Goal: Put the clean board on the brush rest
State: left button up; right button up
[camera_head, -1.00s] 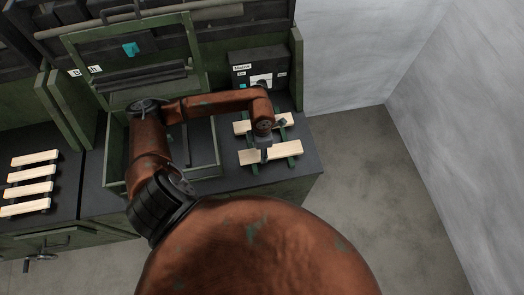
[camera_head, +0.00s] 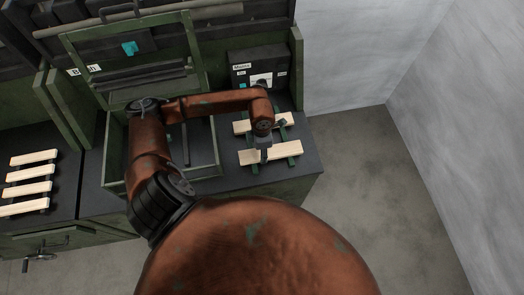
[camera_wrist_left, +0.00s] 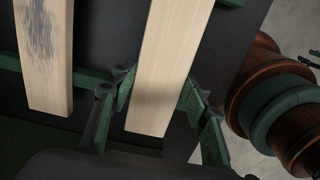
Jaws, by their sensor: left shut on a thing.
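My left gripper (camera_head: 265,152) is at the nearer of two pale boards on a green-railed rest (camera_head: 291,161), on the right of the dark bench. In the left wrist view the gripper (camera_wrist_left: 158,100) has a finger on each side of a clean, pale board (camera_wrist_left: 176,50) and is shut on it near its end. Another board (camera_wrist_left: 44,50), with a dark smudge, lies to its left. A green rail (camera_wrist_left: 92,76) runs across below the boards. No label marks this rest as the brush rest. My right gripper is not in view.
A rack of several pale boards (camera_head: 32,171) lies at the far left. A green-framed tray (camera_head: 203,169) stands on the bench left of the rest, under my arm. A dark labelled box (camera_head: 243,73) stands behind the rest. Bare floor lies to the right.

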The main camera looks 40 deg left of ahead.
pick_arm(q)
jog(key=o, duration=1.3)
jog(key=shift+r, duration=0.1)
jog(key=shift+r+p, duration=1.15)
jog(key=shift+r, duration=0.65)
jog(key=shift+r+p, duration=1.2)
jog(key=shift+r, duration=0.95)
